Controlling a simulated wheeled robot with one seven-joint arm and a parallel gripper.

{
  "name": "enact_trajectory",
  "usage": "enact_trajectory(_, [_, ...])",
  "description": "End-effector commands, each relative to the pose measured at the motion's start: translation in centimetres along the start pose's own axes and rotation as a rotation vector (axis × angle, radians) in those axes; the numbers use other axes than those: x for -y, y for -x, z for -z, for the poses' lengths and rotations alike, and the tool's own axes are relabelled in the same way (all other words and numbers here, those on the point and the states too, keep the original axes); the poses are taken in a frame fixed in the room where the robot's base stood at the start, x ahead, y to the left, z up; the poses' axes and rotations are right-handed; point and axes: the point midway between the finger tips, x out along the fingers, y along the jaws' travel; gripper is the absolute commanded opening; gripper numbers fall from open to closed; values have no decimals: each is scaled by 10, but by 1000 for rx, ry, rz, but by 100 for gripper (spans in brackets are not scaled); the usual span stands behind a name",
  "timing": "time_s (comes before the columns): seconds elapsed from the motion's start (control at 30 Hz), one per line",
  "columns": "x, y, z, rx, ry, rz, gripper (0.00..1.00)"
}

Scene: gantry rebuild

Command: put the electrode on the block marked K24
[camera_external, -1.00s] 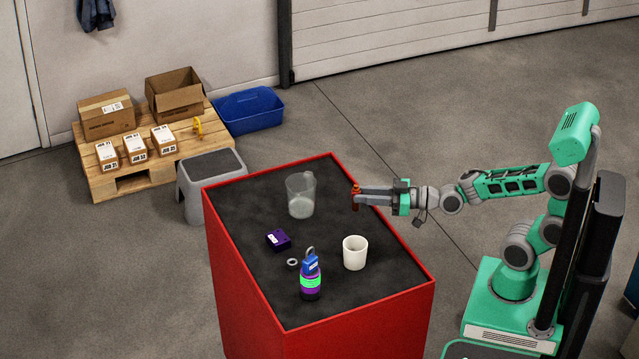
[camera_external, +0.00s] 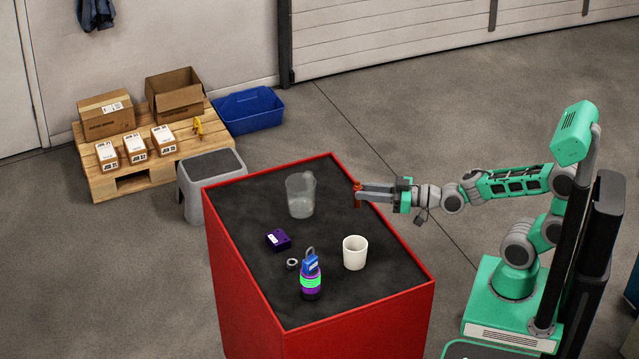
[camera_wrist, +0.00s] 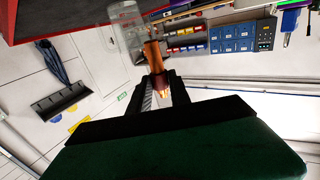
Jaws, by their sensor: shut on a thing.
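My gripper (camera_external: 364,194) is shut on a copper-coloured electrode (camera_external: 357,198), held over the right rim of the red-sided table (camera_external: 318,341) with its black top. In the wrist view, the electrode (camera_wrist: 152,57) stands out between the dark fingers of my gripper (camera_wrist: 161,84). A small dark purple block (camera_external: 278,240) with a white label lies on the table, left of the middle and apart from the gripper. Its label is too small to read, so I cannot tell whether it says K24.
A clear beaker (camera_external: 300,196) stands left of the gripper. A white cup (camera_external: 355,253), a grey ring (camera_external: 292,264) and a purple-green bottle (camera_external: 310,284) with a blue top stand nearer the front. The table's far left corner and front right are clear.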

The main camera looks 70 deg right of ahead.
Motion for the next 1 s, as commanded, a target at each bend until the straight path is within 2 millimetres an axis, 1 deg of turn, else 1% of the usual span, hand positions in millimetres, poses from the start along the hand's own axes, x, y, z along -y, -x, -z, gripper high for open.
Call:
enact_trajectory(0.13, [8,-5,14,-7,19,50,0])
enact_trajectory(0.3, [9,-5,15,-6,20,51,0])
enact_trajectory(0.37, [9,-5,12,-5,19,51,0])
enact_trajectory(0.43, [8,-5,1,-2,17,50,0])
enact_trajectory(0.53, [7,-5,-22,1,15,49,0])
enact_trajectory(0.67, [7,-5,-41,-3,16,49,0])
enact_trajectory(0.83, [6,-5,-76,-2,16,48,0])
enact_trajectory(0.9, [6,-6,-83,-5,18,49,0])
enact_trajectory(1.0, [6,-6,-82,-7,19,48,0])
